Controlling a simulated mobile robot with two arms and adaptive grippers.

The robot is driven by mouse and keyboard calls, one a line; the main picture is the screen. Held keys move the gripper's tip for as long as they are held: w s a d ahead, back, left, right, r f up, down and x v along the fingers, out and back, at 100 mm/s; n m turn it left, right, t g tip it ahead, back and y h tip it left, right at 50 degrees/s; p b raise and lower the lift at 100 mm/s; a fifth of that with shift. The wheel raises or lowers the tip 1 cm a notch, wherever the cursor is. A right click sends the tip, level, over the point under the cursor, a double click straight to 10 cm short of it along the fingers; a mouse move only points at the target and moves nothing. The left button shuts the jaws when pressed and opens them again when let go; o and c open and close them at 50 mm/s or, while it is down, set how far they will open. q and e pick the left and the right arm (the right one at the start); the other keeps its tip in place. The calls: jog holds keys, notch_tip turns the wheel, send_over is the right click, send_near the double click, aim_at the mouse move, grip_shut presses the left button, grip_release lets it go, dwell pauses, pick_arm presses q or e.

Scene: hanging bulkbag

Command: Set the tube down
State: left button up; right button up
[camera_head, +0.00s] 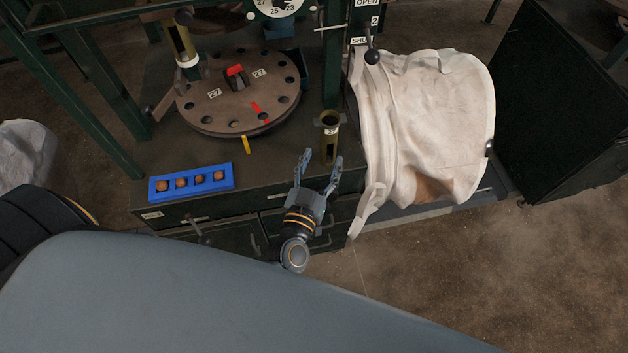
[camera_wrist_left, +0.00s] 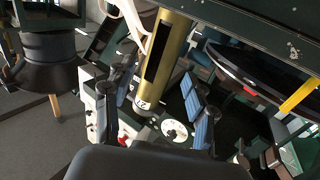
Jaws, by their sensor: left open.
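An olive-brass tube (camera_head: 329,142) with a small white number label stands upright on the dark green cabinet top (camera_head: 280,175), near its right edge. It also shows in the left wrist view (camera_wrist_left: 168,52), with a dark slot along its side. My left gripper (camera_head: 321,158) is open in front of the tube, with its fingers pointing at it and spread to either side. In the left wrist view the tube shows between the fingers (camera_wrist_left: 158,88). No grip on it shows. My right gripper is not in view.
A round turntable (camera_head: 238,110) with holes sits left of the tube. A blue tray (camera_head: 191,193) with several brown balls lies at the cabinet's front left. A white bulk bag (camera_head: 440,120) hangs close on the right.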

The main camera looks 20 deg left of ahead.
pick_arm(q)
jog(key=s, duration=0.6)
jog(key=shift+s+d+b, duration=0.25)
jog(key=shift+b, duration=0.05)
